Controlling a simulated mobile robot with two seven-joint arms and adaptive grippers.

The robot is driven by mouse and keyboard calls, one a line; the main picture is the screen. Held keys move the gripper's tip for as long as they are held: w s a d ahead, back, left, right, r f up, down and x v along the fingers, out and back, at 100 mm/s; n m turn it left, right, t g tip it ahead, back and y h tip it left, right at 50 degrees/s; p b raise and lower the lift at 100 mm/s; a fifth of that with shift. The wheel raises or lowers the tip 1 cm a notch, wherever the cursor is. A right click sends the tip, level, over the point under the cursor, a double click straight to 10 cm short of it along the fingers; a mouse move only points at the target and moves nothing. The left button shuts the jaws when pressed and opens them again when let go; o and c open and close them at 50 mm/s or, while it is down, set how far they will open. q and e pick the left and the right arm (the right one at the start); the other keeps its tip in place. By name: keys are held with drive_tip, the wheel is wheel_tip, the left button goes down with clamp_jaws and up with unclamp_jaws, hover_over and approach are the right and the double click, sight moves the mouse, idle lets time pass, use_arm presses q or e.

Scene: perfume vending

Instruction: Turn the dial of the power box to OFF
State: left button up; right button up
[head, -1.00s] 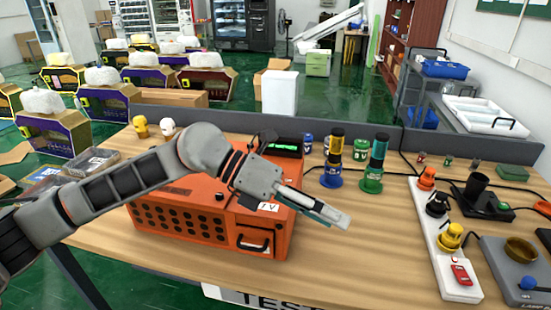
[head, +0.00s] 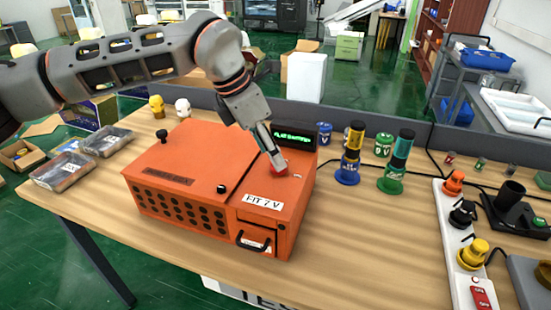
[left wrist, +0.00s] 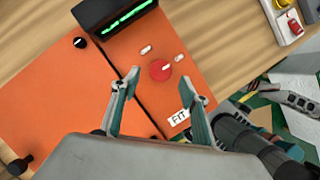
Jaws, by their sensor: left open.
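The orange power box (head: 185,170) stands on the wooden table. Its round red dial (left wrist: 160,70) is on the top panel, with two small white marks beside it. A short pale line on the dial slants toward the right-hand mark. The words on the marks are too small to read. My left gripper (left wrist: 161,77) is open and empty, its fingers on either side of the dial in the left wrist view. In the head view the left gripper (head: 276,157) is over the dial (head: 280,170) and partly hides it; contact cannot be told. My right gripper is not seen.
A black display (head: 292,135) with green text stands behind the dial. A black knob (head: 221,188) is on the box top. Blue-based (head: 350,165) and green-based (head: 396,165) bottle stands are to the right. A white power strip (head: 460,240) lies farther right.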

use_arm(q)
drive_tip(key=shift+x, duration=1.7)
drive_tip(key=c, duration=1.1)
